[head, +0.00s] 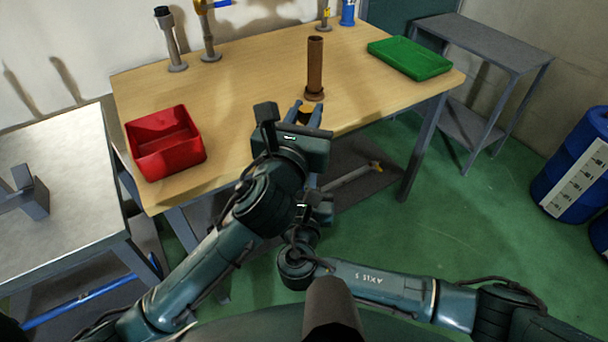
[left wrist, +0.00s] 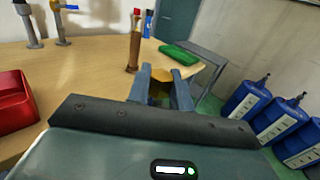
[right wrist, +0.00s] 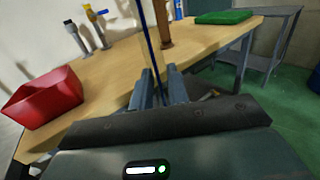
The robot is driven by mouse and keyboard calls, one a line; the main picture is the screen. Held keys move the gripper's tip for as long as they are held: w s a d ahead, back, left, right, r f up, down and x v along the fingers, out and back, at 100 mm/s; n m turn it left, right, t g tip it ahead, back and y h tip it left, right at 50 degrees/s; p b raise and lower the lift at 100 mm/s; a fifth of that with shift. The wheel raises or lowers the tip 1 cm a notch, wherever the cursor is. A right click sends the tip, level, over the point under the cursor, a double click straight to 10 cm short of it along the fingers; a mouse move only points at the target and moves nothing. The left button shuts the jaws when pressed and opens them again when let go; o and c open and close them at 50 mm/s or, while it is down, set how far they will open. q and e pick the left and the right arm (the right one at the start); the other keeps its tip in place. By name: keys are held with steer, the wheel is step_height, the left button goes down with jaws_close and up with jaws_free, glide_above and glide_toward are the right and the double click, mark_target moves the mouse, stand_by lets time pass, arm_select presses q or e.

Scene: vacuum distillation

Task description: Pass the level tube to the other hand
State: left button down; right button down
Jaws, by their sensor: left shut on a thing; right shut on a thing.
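The level tube (right wrist: 147,45) shows in the right wrist view as a clear, upright tube with a blue line, rising out of the top of the picture. My right gripper (right wrist: 160,92) is shut on its lower part. My left gripper (head: 305,116) is shut on it higher up, in front of the table edge. A brass-coloured end piece (left wrist: 187,73) shows at the left fingers in the left wrist view. In the head view my left arm hides most of the right gripper and the tube.
A wooden table (head: 240,95) carries a red bin (head: 165,142), a brown upright tube on a base (head: 315,68), a green tray (head: 409,57) and metal stands at the back. A grey bench (head: 60,160) stands left. Blue drums (head: 575,165) stand right on open green floor.

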arm_select(q)
steer(key=c, duration=1.2)
jaws_free()
steer(key=shift+d, duration=0.1)
steer(key=shift+o, duration=0.2)
steer(key=shift+s, duration=0.1)
steer(key=s+a, duration=0.2)
steer(key=s, duration=0.9)
steer(key=w+a+f+n+g, duration=0.1)
steer(key=a+f+n+g, duration=0.4)
steer(key=f+n, duration=1.15)
steer(key=s+a+f+n+g, duration=0.1)
steer(key=s+a+f+n, duration=0.1)
steer(key=s+f+n, duration=0.3)
steer(key=s+a+f+n+g, duration=0.1)
steer(key=s+f+n, duration=0.4)
steer(key=n, duration=0.8)
step_height(320, 180, down, 3)
steer(key=shift+a+f+n, duration=0.15)
steer(key=shift+a+n, duration=0.2)
steer(key=shift+a, duration=0.35)
